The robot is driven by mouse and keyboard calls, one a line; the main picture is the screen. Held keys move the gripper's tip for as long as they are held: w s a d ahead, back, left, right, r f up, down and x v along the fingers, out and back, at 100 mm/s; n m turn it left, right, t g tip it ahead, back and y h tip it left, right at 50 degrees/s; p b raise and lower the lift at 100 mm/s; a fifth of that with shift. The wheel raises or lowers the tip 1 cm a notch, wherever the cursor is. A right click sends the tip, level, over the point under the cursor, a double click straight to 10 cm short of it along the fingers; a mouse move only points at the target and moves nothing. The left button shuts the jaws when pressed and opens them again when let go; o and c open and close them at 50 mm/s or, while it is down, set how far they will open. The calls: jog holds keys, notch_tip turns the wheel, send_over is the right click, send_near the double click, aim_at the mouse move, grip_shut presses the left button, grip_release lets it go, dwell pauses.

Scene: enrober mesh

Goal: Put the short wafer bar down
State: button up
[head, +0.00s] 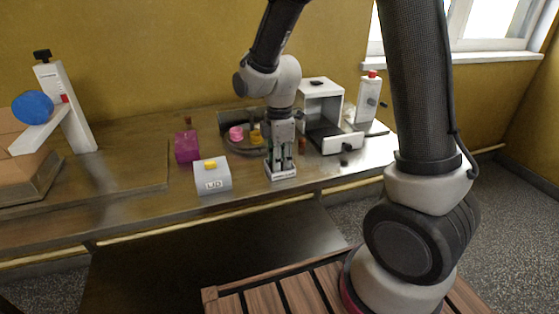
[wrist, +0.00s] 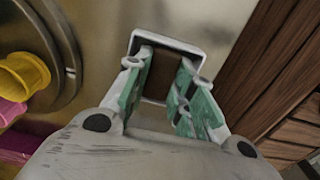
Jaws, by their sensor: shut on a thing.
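My gripper (head: 281,158) points straight down over a small white-rimmed tray (head: 283,175) near the front edge of the bench. In the wrist view, its green-padded fingers (wrist: 166,80) reach into the tray (wrist: 190,49). A brown piece, which looks like the short wafer bar (wrist: 157,74), lies between the fingers, and they are shut on it. Whether the bar touches the tray's floor cannot be told. In the head view the fingers and the tray wall hide the bar.
A grey box marked LID (head: 212,182) stands just left of the tray, with a magenta block (head: 187,147) behind it. Pink (head: 236,133) and yellow (head: 256,138) pieces sit on a round plate behind. A white open-fronted machine (head: 320,100) stands at the back right.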

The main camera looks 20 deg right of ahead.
jog(key=shift+f, duration=0.1)
jog(key=o, duration=0.5)
notch_tip(320, 180, up, 12)
jog(key=s+d+r+m+t, duration=0.2)
jog(key=s+d+r+m, duration=0.2)
jog(key=s+d+m, duration=0.3)
jog(key=s+d+r+m+t, duration=0.2)
jog(key=s+d+r+m, duration=0.2)
jog(key=s+d+m, duration=0.4)
jog(key=s+m, duration=0.3)
jog(key=s, duration=0.1)
jog(key=shift+r, duration=0.2)
